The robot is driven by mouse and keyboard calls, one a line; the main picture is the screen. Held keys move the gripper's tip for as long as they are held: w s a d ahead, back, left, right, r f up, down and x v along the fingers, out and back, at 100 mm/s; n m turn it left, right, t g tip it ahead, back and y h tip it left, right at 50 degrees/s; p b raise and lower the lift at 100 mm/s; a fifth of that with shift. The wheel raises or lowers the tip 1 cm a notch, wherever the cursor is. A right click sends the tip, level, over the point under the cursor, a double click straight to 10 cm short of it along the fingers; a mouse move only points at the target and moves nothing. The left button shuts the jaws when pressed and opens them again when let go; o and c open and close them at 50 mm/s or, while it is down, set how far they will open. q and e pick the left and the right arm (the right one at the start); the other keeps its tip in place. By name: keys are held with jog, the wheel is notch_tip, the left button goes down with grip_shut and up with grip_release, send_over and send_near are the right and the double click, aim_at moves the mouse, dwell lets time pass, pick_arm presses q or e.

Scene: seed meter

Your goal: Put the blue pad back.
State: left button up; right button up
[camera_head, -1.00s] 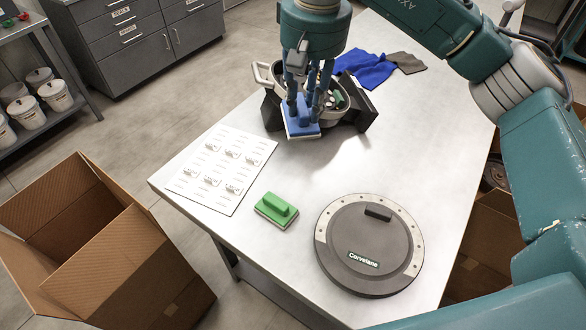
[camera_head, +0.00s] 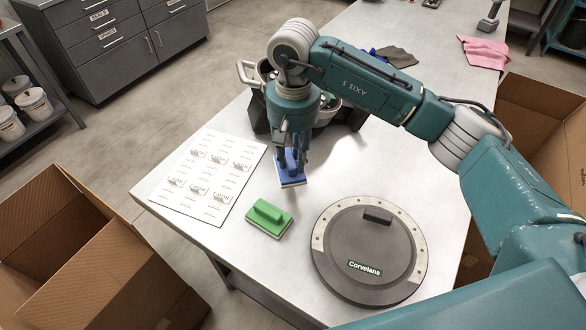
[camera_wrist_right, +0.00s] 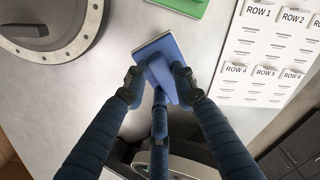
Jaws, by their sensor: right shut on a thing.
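My right gripper (camera_head: 291,155) is shut on the blue pad (camera_head: 291,181), a flat blue block with a pale underside and a raised grip. In the right wrist view the fingers close around the grip of the blue pad (camera_wrist_right: 160,60). The pad is in front of the dark machine on the table; whether it touches the table is hard to tell. A green pad (camera_head: 268,218) of similar shape lies on the table, nearer and left of the blue one. It also shows at the top of the right wrist view (camera_wrist_right: 182,4). My left gripper is not in view.
A white sheet with labelled rows (camera_head: 207,178) lies at the left table edge. A round dark Corvelane lid (camera_head: 368,248) lies at the front right. The dark machine (camera_head: 260,112) stands behind my gripper. Bare table (camera_head: 335,175) shows to the pad's right.

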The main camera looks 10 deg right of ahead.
aim_at(293, 174)
jog(key=shift+f, duration=0.95)
notch_tip(293, 174, down, 4)
jog(key=shift+f+p, duration=0.2)
jog(key=shift+p, duration=0.5)
jog(key=o, duration=1.1)
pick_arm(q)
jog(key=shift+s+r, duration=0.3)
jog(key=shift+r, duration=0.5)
pick_arm(e)
jog(key=shift+o, duration=0.2)
notch_tip(293, 174, up, 11)
jog(key=b, duration=0.4)
jog(key=shift+r, duration=0.55)
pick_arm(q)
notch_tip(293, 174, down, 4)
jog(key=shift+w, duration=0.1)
